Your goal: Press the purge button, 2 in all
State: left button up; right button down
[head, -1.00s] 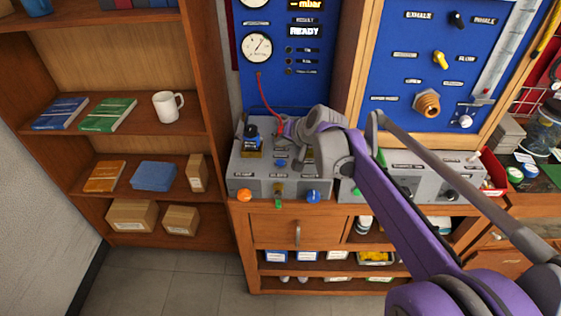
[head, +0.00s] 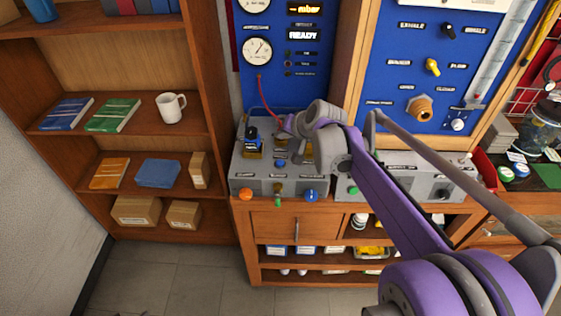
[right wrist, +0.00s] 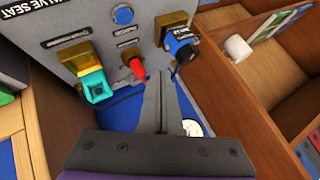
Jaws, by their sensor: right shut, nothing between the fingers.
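The grey console (head: 258,178) stands on the wooden cabinet. A small blue round button (head: 280,163) is on its top; it also shows in the right wrist view (right wrist: 122,15). I cannot read its label, so I cannot tell whether it is the purge button. My left gripper is not in view.
A blue-and-black regulator (head: 251,141) stands on the console's left, near a red hose (head: 269,98). An orange knob (head: 246,194) and a blue knob (head: 311,195) are on the front. A bookshelf (head: 158,141) stands at the left. The blue gauge panel rises behind.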

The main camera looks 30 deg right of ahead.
aim_at(281, 165)
notch_tip(281, 165, down, 8)
jog(key=b, duration=0.4)
jog(key=shift+w+f, duration=0.1)
jog(key=shift+f, duration=0.05)
jog(key=shift+f+b, duration=0.3)
jog(key=shift+b, duration=0.05)
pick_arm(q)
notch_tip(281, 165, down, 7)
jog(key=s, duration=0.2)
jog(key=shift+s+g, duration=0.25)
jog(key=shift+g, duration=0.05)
pick_arm(e)
jog(key=shift+w, duration=0.1)
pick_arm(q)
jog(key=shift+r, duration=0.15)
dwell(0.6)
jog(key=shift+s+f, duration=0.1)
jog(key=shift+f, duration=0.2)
pick_arm(e)
jog(key=shift+f, duration=0.4)
